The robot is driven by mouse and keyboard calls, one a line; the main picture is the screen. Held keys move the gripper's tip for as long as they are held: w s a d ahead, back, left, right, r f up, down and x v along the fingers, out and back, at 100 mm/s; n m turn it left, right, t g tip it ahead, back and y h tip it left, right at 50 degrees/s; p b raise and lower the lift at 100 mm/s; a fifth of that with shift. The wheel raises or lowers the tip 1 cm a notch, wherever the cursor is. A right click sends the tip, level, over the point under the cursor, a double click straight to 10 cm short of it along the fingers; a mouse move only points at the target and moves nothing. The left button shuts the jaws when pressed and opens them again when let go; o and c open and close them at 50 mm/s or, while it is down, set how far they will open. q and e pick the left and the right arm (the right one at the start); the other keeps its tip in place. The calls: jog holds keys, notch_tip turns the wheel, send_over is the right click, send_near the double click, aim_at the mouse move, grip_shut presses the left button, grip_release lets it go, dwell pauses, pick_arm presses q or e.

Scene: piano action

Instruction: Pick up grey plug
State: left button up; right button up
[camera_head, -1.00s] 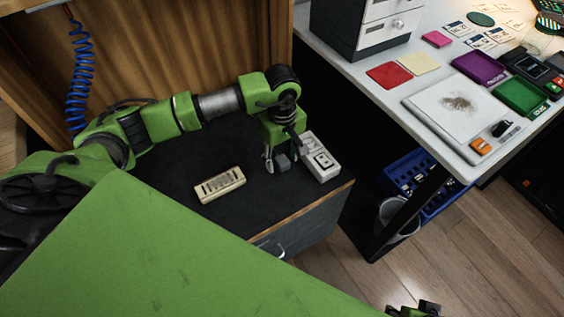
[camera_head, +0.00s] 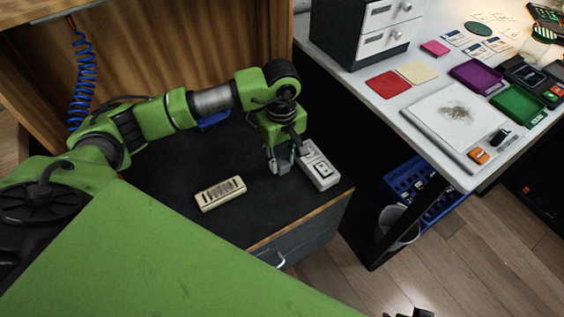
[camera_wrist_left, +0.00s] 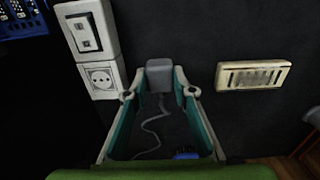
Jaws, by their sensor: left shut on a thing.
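The grey plug (camera_wrist_left: 160,72) is a small rounded block between the fingertips of my left gripper (camera_wrist_left: 160,92) in the left wrist view. A thin grey cord (camera_wrist_left: 150,128) runs from it back between the fingers. In the head view my left gripper (camera_head: 278,162) points down low over the dark cabinet top, shut on the plug, which it mostly hides. The white socket and switch unit (camera_head: 320,166) lies just right of it. My right gripper may be the dark piece at the bottom edge of the head view, too cut off to read.
A cream slotted block (camera_head: 220,193) lies left of the gripper on the dark cabinet top (camera_head: 185,165). A blue object (camera_head: 213,120) lies behind my arm. A blue crate (camera_head: 418,185) and a white desk (camera_head: 365,90) stand to the right.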

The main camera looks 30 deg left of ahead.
pick_arm(q)
jog(key=s+d+r+p, duration=0.1)
jog(key=s+d+r, duration=0.2)
jog(key=s+r, duration=0.5)
jog(key=s, duration=0.3)
jog(key=shift+s+d+r, duration=0.15)
jog(key=shift+s, duration=0.1)
jog(key=shift+s+d+r, duration=0.1)
jog(key=shift+s+d, duration=0.05)
jog(key=shift+s, duration=0.45)
grip_shut()
pick_arm(e)
jog(key=shift+s+f, duration=0.15)
jog(key=shift+f, duration=1.1)
jog(key=shift+s+f, duration=0.15)
jog(key=shift+f, duration=1.1)
jog(key=shift+r, duration=0.1)
pick_arm(q)
jog(key=shift+s+f+b, duration=0.1)
jog(key=shift+f+b, duration=2.8)
jog(key=shift+b, duration=0.2)
pick_arm(e)
notch_tip(320, 180, up, 12)
jog(key=w+t, duration=0.1)
jog(key=shift+w+a+t, duration=0.15)
jog(key=shift+w+t, duration=0.25)
